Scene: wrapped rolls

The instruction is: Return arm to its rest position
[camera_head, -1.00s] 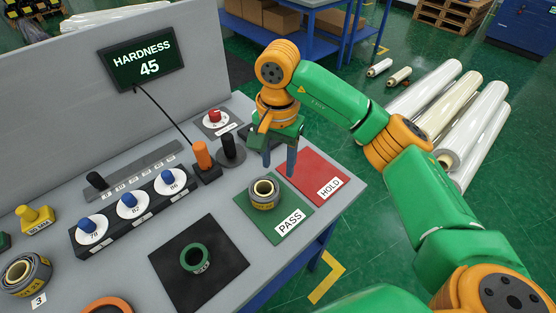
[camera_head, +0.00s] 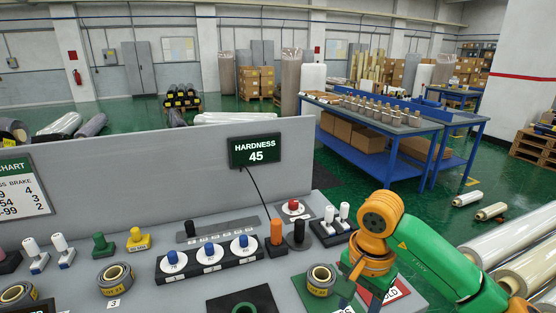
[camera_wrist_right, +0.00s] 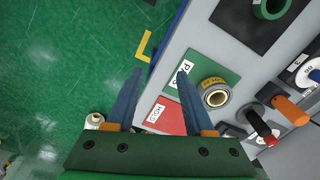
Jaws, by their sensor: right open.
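My right arm comes in from the right in the head view, bent over the bench's right end. In the right wrist view my right gripper (camera_wrist_right: 160,72) is open, its two blue fingers apart with nothing between them. A wrapped roll (camera_wrist_right: 214,92) stands on the green PASS mat (camera_wrist_right: 200,62), to the right of the fingers and clear of them. This roll (camera_head: 321,281) also shows in the head view, left of my arm. The red HOLD mat (camera_wrist_right: 160,112) lies empty beside the PASS mat. My left gripper is out of view.
The grey bench (camera_head: 215,282) holds a dial block (camera_head: 210,265), an orange-handled tool (camera_head: 277,232) and other rolls (camera_head: 116,280). A hardness display (camera_head: 255,152) reads 45 on the back panel. A blue table (camera_head: 370,120) stands behind; long wrapped rolls (camera_head: 520,245) lie at right.

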